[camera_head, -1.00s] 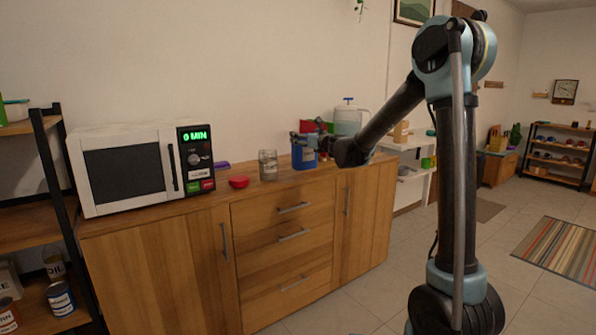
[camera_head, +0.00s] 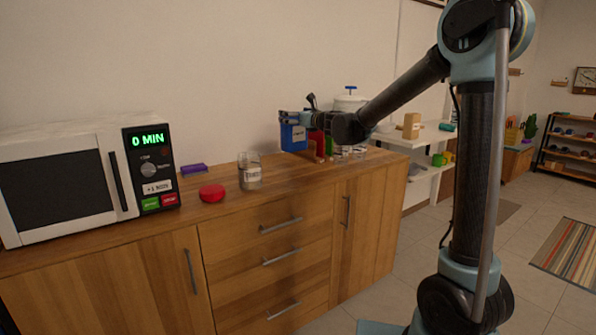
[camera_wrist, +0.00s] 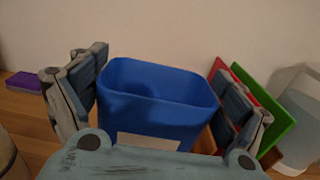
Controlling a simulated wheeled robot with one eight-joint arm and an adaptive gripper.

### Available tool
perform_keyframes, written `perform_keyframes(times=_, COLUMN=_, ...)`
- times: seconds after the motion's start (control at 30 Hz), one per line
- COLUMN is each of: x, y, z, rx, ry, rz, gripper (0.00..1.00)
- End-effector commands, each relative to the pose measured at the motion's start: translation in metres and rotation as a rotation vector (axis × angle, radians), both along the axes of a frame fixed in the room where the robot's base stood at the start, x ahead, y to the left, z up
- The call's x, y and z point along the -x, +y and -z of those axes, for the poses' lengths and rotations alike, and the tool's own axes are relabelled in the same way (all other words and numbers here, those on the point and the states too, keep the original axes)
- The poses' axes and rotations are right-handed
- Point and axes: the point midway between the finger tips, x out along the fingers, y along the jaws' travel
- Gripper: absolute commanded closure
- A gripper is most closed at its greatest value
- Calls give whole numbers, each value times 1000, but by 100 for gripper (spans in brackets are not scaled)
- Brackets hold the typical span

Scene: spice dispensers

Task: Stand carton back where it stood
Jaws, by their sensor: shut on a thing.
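The carton is a blue, open-topped box with a white label. In the head view the carton (camera_head: 293,138) is at the back of the wooden counter, right of the glass jar. In the wrist view the carton (camera_wrist: 150,107) is between my two fingers, its open top facing the camera. My gripper (camera_head: 298,118) is shut on it from the right side; the fingers also show in the wrist view (camera_wrist: 158,100). The carton looks upright. I cannot tell whether its base touches the counter.
A glass jar (camera_head: 250,171), a red lid-like piece (camera_head: 212,193) and a purple block (camera_head: 194,169) are left of the carton. Red (camera_wrist: 236,95) and green (camera_wrist: 271,110) panels stand close on its right. A white lidded container (camera_head: 351,102) is behind. A microwave (camera_head: 75,185) fills the left.

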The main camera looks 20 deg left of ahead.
Motion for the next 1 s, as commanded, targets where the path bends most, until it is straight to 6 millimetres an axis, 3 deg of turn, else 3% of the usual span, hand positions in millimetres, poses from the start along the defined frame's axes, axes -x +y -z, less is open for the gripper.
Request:
perform_keyframes(times=0.17, x=3, y=5, z=8, rx=0, ry=0, rz=-6, gripper=62)
perform_keyframes(times=0.4, x=4, y=6, z=45, rx=0, ry=0, rz=-7, gripper=62)
perform_keyframes(times=1.0, x=2, y=3, z=100, rx=0, ry=0, rz=-4, gripper=62)
